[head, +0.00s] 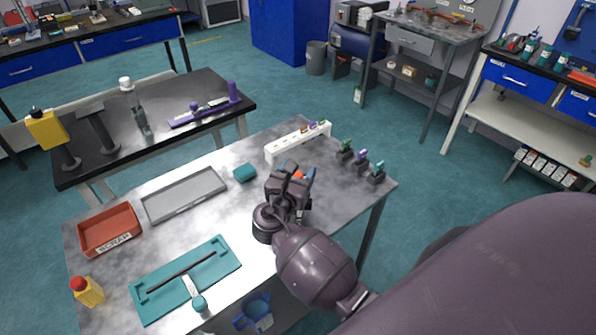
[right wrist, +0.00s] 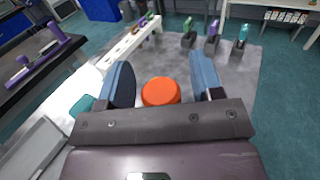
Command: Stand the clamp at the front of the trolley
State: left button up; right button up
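My right gripper (head: 292,176) is low over the right part of the grey metal table (head: 235,215). In the right wrist view its two fingers (right wrist: 163,84) are apart, with a round orange top (right wrist: 160,92) between them. Narrow gaps show on both sides of it. The orange thing also shows as a small patch in the head view (head: 299,174); its lower part is hidden. I cannot tell whether it is the clamp. Green (head: 347,146), purple (head: 362,157) and teal (head: 379,167) clip-like pieces stand in dark bases near the right edge. My left gripper is not in view.
A white rack (head: 285,150) stands behind the gripper. A black-topped table (head: 180,138) stands beyond. The table's right front corner is bare.

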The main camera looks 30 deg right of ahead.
jog(key=shift+r, duration=0.15)
jog(key=v, duration=1.2)
dwell(0.3)
